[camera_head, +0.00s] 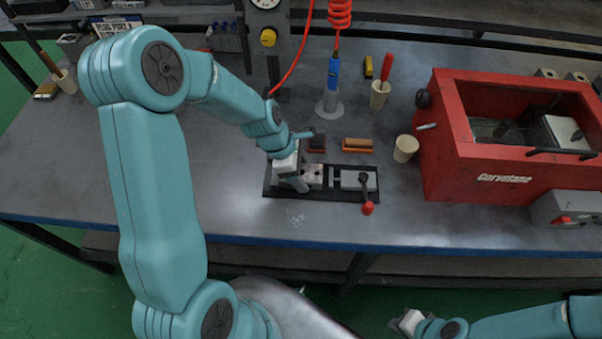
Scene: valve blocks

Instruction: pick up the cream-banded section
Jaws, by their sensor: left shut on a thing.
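My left gripper (300,184) reaches down over the left part of a dark tray (327,198) on the bench. It is shut on a small metal valve section, mostly hidden by the gripper. A cream band cannot be made out on it at this size. A silver block (313,172) with dark round marks sits right beside the fingers. Another grey block (352,180) with a red-knobbed lever (367,207) lies to the right in the tray. My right gripper (408,322) is low at the bottom edge, away from the bench; its jaws are too small to read.
Behind the tray lie a dark brush or block (317,142) and an orange-brown block (357,145). A cream cup (405,148) and a red parts washer (500,150) stand to the right. A red coiled hose with a blue nozzle (334,75) hangs behind.

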